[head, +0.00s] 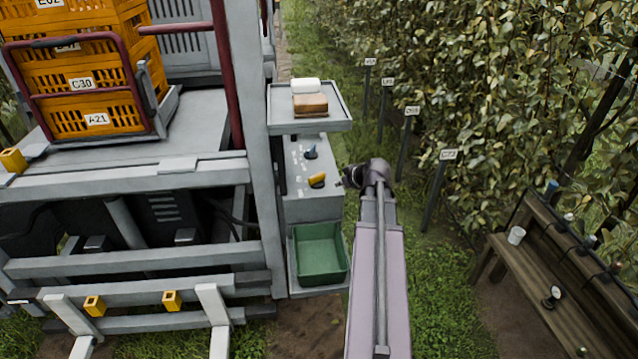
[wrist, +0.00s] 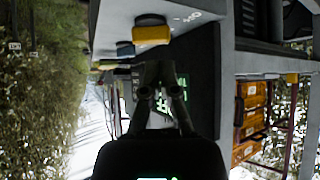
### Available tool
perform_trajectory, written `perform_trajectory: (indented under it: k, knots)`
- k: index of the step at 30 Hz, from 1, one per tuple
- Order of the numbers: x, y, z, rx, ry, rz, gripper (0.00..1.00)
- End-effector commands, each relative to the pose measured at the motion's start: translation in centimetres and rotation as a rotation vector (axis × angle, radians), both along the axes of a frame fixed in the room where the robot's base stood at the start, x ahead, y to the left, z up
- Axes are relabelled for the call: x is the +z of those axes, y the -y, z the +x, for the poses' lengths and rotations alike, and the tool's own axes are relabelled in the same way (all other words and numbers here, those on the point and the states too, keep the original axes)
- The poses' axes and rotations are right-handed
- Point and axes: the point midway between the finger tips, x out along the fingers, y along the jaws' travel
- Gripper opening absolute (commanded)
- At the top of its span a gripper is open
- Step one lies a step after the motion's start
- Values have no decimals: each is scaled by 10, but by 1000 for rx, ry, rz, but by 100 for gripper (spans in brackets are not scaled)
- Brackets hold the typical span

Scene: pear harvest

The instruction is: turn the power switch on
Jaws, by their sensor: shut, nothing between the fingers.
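A grey control panel (head: 297,166) on the machine's post carries a blue knob (head: 311,152) and, below it, a yellow knob (head: 317,180). In the wrist view, my gripper (wrist: 160,66) is shut and empty. The yellow knob (wrist: 152,34) shows just beyond its fingertips, with the blue knob (wrist: 125,49) to the left.
A grey tray (head: 341,124) with a white and a brown block sits above the panel. A green bin (head: 320,254) stands below it. Orange crates (head: 97,95) stand on the left deck. Hedge and row signs (head: 447,156) line the right, beyond a wooden bench (head: 535,272).

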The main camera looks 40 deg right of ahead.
Motion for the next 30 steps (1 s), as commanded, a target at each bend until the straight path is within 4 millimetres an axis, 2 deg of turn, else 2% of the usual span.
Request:
perform_trajectory:
  k: [11, 30]
  knots:
    - [-12, 1, 11, 1, -1, 0, 0]
    - [-59, 3, 61, 0, -1, 0, 0]
